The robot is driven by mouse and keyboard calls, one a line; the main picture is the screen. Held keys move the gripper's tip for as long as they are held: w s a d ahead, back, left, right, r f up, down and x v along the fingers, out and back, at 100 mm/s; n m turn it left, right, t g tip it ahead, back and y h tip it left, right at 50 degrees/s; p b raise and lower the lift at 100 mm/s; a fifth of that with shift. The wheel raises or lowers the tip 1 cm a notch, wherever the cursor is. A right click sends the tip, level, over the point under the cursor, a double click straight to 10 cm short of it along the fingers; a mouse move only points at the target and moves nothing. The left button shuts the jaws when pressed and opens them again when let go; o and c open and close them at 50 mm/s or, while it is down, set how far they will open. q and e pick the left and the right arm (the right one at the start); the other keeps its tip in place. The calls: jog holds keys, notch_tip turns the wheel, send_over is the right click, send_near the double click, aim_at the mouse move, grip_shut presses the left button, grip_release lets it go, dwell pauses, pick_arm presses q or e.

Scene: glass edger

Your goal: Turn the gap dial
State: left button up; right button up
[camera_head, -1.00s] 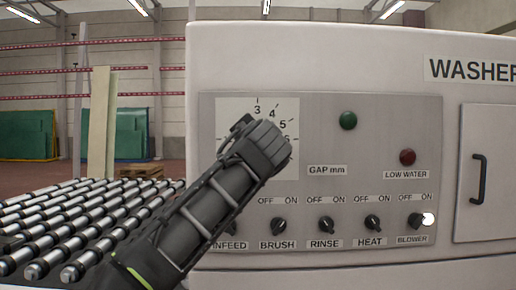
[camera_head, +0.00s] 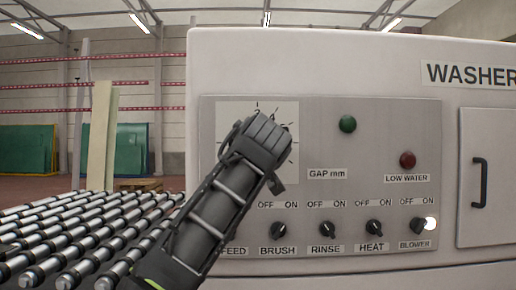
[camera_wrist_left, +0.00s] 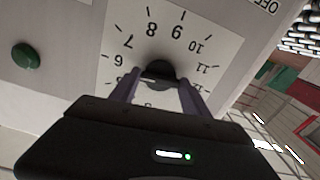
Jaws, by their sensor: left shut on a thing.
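The gap dial (camera_wrist_left: 160,72) is a dark round knob at the middle of a white scale plate (camera_head: 228,112) on the washer's grey control panel. In the head view my left gripper (camera_head: 262,150) covers the knob and part of the numbers. In the left wrist view the two fingers of my left gripper (camera_wrist_left: 160,90) sit on either side of the knob, shut on it. Numbers such as 6 to 11 show around it in that view. The pointer's exact reading is hidden. My right gripper is not in view.
Below the dial is a row of switches, with the brush switch (camera_head: 279,230) close to my left arm. A green lamp (camera_head: 347,124) and a red low-water lamp (camera_head: 407,160) are to the right. A roller conveyor (camera_head: 75,235) lies at left.

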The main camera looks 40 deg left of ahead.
pick_arm(q)
jog(key=n+b, duration=0.2)
jog(key=n, duration=0.8)
jog(key=shift+w+d+f, duration=0.1)
jog(key=shift+f, duration=0.05)
jog(key=shift+n, duration=0.3)
jog(key=o, duration=1.4)
